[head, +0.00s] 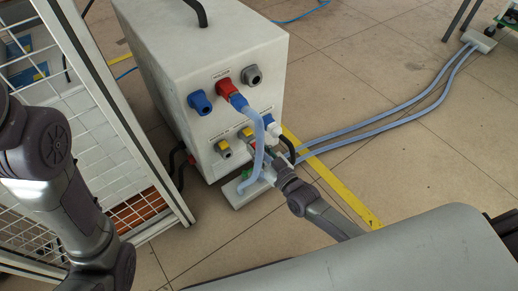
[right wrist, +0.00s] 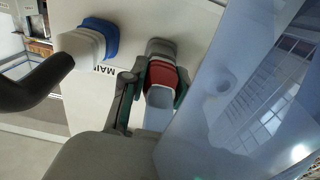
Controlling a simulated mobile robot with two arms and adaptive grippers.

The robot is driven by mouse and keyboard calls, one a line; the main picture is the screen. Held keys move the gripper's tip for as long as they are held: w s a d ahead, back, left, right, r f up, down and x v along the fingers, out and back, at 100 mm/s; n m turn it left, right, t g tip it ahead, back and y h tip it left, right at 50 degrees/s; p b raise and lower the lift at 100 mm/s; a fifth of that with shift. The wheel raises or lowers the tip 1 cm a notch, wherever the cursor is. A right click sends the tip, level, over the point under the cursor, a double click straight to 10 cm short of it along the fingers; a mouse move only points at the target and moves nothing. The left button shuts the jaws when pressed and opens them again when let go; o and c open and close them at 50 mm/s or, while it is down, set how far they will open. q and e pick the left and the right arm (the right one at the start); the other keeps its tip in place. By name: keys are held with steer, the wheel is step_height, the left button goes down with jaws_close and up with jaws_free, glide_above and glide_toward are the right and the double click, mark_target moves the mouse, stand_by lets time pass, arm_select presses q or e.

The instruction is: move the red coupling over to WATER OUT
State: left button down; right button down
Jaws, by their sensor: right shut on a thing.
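The heater is a pale box (head: 260,50) with coloured ports on its front; its small labels are unreadable in the head view. My right gripper (right wrist: 153,92) is shut on the red coupling (right wrist: 162,74), one finger on each side. The coupling sits against a grey fitting (right wrist: 160,48) on the panel, and a light blue part extends from its near side. I cannot tell whether it is fully seated. In the head view my right gripper (head: 277,166) is low by the front, with its fingertips partly hidden. I cannot tell which port is WATER OUT. My left gripper is out of view.
A light blue hose (head: 258,140) hangs from a blue coupling (head: 238,102) at a red upper port (head: 223,88) and passes close to my right gripper. A blue-and-white plug (right wrist: 95,36) is beside a black cable (right wrist: 35,82). A white mesh fence (head: 120,160) stands left.

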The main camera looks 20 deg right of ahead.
steer(key=shift+w, duration=0.15)
steer(key=c, duration=0.8)
jaws_free()
steer(key=shift+s, duration=0.25)
steer(key=v, duration=1.1)
steer(key=shift+s+d, duration=0.1)
steer(key=shift+s, duration=0.15)
steer(key=shift+s, duration=0.1)
